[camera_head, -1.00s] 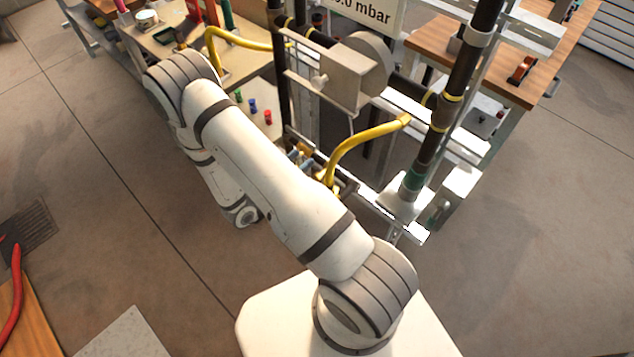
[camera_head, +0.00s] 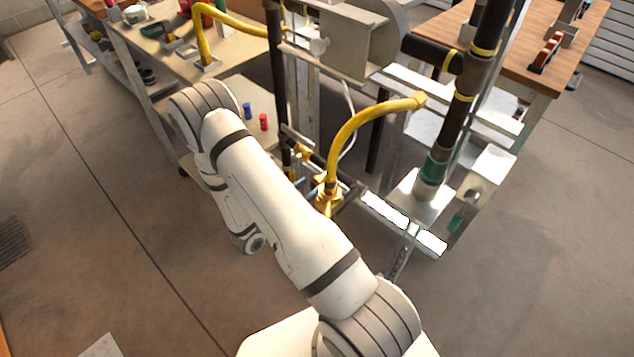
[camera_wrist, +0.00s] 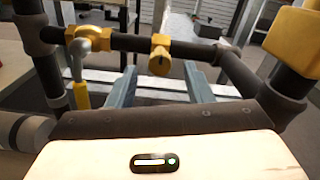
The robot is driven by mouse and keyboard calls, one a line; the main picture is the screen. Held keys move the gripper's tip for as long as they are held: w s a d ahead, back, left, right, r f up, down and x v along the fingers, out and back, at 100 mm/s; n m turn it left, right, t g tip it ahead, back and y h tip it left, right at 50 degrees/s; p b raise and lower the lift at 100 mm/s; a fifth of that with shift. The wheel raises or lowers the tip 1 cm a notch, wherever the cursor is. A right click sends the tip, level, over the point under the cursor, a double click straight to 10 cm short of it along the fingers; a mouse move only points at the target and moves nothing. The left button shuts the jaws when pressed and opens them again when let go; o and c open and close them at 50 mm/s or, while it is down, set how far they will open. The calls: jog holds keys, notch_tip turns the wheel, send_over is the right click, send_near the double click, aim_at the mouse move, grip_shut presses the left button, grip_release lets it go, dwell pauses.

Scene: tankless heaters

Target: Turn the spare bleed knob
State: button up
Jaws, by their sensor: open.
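In the wrist view, a brass fitting with a small dark-slotted round face (camera_wrist: 160,58) sits on a horizontal dark pipe, straight ahead between my fingers. It may be the spare bleed knob; no label shows. A second brass valve with a grey lever (camera_wrist: 92,42) is to its left on the same pipe. My gripper (camera_wrist: 161,76) is open, with its two grey fingers apart and nothing between them. The fingertips appear just below the pipe in the picture; I cannot tell how far short of it they are.
A yellow hose (camera_head: 350,125) curves down to brass fittings (camera_head: 328,197) on the pipe rig. A yellow block (camera_wrist: 293,40) is at the right in the wrist view. Blue (camera_head: 247,109) and red (camera_head: 264,122) caps sit on a shelf. Open floor lies left and right.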

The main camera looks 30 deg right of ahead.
aim_at(315, 182)
jog(key=shift+x, duration=2.25)
jog(key=c, duration=1)
